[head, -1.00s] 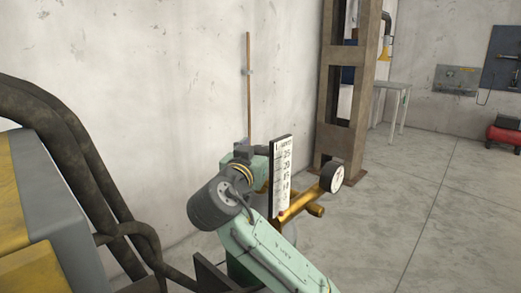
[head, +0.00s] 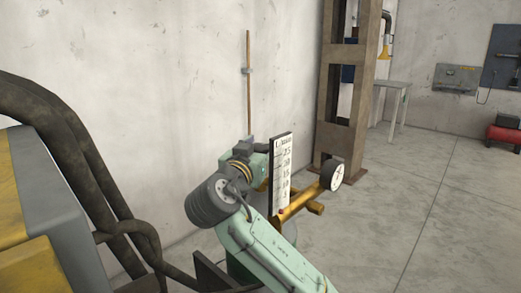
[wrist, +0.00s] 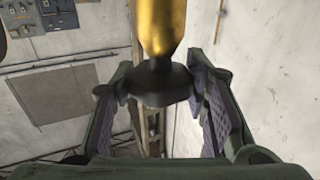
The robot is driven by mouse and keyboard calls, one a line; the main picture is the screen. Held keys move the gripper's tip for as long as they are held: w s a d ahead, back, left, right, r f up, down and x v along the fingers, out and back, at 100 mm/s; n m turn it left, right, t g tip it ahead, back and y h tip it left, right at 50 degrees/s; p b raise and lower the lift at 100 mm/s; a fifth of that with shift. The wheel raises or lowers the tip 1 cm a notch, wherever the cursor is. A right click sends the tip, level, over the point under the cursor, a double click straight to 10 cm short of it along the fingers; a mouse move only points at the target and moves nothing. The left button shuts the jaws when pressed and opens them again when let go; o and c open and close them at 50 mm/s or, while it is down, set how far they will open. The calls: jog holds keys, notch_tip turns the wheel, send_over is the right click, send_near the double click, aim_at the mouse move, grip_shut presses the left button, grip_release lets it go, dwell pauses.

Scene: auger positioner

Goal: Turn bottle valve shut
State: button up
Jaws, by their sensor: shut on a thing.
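The bottle valve shows in the wrist view as a dark round knob (wrist: 160,86) under a brass body (wrist: 161,25). My gripper (wrist: 159,92) has its padded fingers on either side of the knob and is shut on it. In the head view my arm's wrist covers the gripper and the knob. The brass fitting (head: 302,200) sticks out to the right behind my arm, with a round dial (head: 332,174) and an upright white flow scale (head: 281,170) with a small red mark low on it. The bottle is mostly hidden behind my arm.
Thick dark hoses (head: 75,155) and a grey and yellow machine (head: 60,240) stand close on the left. A brown steel column (head: 343,90) and a concrete wall are behind. The floor (head: 430,230) to the right is clear.

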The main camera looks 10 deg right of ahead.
jog(key=shift+w+a+f+h+b, duration=0.1)
jog(key=shift+a+f+h+b, duration=0.15)
jog(key=shift+b, duration=0.3)
jog(key=shift+m+g+h+b, duration=0.9)
jog(key=shift+m+h+b, duration=0.1)
jog(key=shift+b, duration=0.15)
jog(key=m+g+h+b, duration=0.1)
jog(key=m+g+h, duration=0.2)
jog(key=g, duration=0.1)
jog(key=shift+d+r, duration=0.1)
jog(key=shift+r, duration=0.05)
jog(key=m+g+h, duration=0.1)
jog(key=m+g, duration=0.1)
jog(key=g, duration=0.1)
jog(key=m+g+h, duration=0.1)
jog(key=m+g, duration=0.1)
jog(key=g, duration=0.1)
jog(key=shift+r+m+h, duration=0.15)
jog(key=shift+m+h, duration=0.1)
jog(key=shift+m, duration=0.05)
jog(key=shift+d+m+g+p, duration=0.1)
jog(key=shift+m+g+p, duration=0.45)
jog(key=shift+m+g, duration=0.8)
jog(key=shift+m+g+p, duration=0.55)
jog(key=shift+m+g, duration=0.1)
jog(key=shift+g, duration=1.3)
jog(key=o, duration=1.1)
